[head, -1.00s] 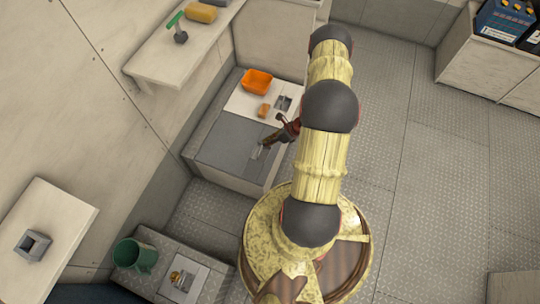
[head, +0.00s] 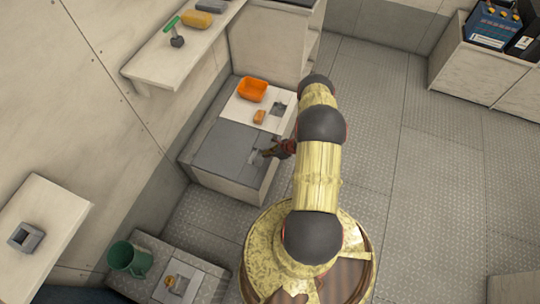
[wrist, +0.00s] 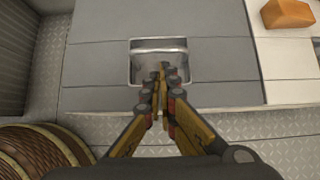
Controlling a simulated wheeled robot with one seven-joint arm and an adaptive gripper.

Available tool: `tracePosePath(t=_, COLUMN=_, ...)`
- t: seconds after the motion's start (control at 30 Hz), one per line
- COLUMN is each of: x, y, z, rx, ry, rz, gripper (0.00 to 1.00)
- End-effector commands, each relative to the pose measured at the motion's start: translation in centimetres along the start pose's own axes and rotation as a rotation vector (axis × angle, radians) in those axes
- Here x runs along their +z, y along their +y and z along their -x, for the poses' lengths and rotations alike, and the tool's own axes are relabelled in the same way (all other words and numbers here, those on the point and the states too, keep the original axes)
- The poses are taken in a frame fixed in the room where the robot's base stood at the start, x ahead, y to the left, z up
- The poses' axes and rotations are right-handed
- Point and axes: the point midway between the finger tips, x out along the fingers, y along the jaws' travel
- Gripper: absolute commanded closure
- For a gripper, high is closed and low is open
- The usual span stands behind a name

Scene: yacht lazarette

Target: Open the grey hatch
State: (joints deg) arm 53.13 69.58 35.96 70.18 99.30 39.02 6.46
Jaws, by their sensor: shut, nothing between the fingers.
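The grey hatch (head: 228,143) is a flat panel on top of a low white locker. It looks closed and level with the surface around it. In the wrist view the hatch (wrist: 220,50) has a square recessed metal pull (wrist: 150,48) near its front edge. My gripper (wrist: 160,72) is shut and empty, with its fingertips over the front part of this recess. I cannot tell whether the tips touch the metal. In the head view my gripper (head: 266,154) reaches in from the right, and its tips partly cover the pull.
An orange bin (head: 252,89) and a small orange block (head: 259,116) sit on the white panel behind the hatch, beside a square fitting (head: 278,108). A shelf (head: 150,66) hangs on the left wall. The floor (head: 390,150) right is clear.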

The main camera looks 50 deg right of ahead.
Motion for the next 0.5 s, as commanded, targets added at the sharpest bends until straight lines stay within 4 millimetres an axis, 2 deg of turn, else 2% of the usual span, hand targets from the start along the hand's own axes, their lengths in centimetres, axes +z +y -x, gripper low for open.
tracePosePath(t=0.03, x=-0.2, y=0.1, z=-1.2, rx=0.002, ry=0.0, rz=0.0, gripper=1.0)
tracePosePath(t=0.2, x=-0.2, y=0.1, z=-3.5, rx=0.001, ry=0.0, rz=-0.001, gripper=1.0)
tracePosePath(t=0.5, x=0.0, y=0.1, z=-4.8, rx=0.0, ry=0.0, rz=-0.002, gripper=1.0)
